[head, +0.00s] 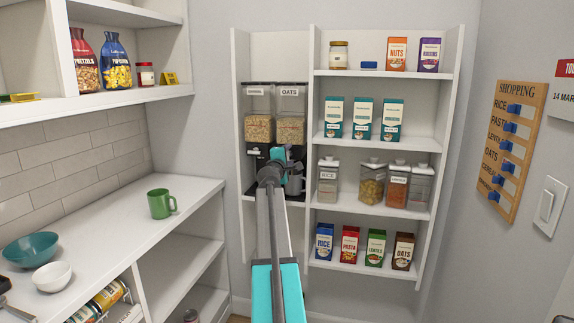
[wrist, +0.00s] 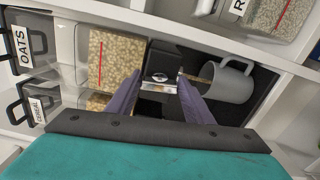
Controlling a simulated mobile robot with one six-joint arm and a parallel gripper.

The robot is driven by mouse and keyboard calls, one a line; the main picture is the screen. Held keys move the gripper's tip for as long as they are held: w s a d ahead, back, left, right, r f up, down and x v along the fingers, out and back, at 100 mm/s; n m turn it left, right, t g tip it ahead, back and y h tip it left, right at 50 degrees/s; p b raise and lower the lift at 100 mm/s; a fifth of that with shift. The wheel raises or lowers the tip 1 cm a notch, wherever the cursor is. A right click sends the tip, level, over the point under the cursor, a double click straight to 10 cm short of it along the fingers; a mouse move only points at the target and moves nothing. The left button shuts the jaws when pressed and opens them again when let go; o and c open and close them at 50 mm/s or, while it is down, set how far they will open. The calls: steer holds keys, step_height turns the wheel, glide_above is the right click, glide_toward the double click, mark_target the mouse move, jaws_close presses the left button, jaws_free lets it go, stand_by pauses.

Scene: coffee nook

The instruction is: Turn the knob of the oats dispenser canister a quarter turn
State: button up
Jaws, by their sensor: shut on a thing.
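The oats dispenser canister (head: 291,128) is the right one of two clear canisters on the dispenser, with an OATS label and pale grains inside. It also shows in the wrist view (wrist: 112,62), tilted, with its label at the far left. Its knob (wrist: 160,77), with a shiny metal face on a dark block, sits between the fingertips of my gripper (wrist: 161,82). My gripper is shut on the knob. In the head view my gripper (head: 279,156) is in front of the dispenser, below the canisters, and hides the knob.
A second canister (head: 258,128) stands directly left of the oats one. A grey mug (wrist: 233,80) stands close beside my right finger in the wrist view. Shelves with boxes and jars (head: 372,188) flank the dispenser on the right. A green mug (head: 160,204) stands on the left counter.

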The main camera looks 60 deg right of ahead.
steer(key=shift+s+d+m+b, duration=0.15)
steer(key=shift+m+b, duration=0.35)
steer(key=shift+m, duration=0.2)
steer(key=o, duration=1)
steer(key=shift+o, duration=0.2)
steer(key=shift+a, duration=0.25)
steer(key=shift+v, duration=0.8)
steer(key=v, duration=1.1)
steer(key=shift+a+b, duration=0.4)
steer(key=shift+b, duration=0.05)
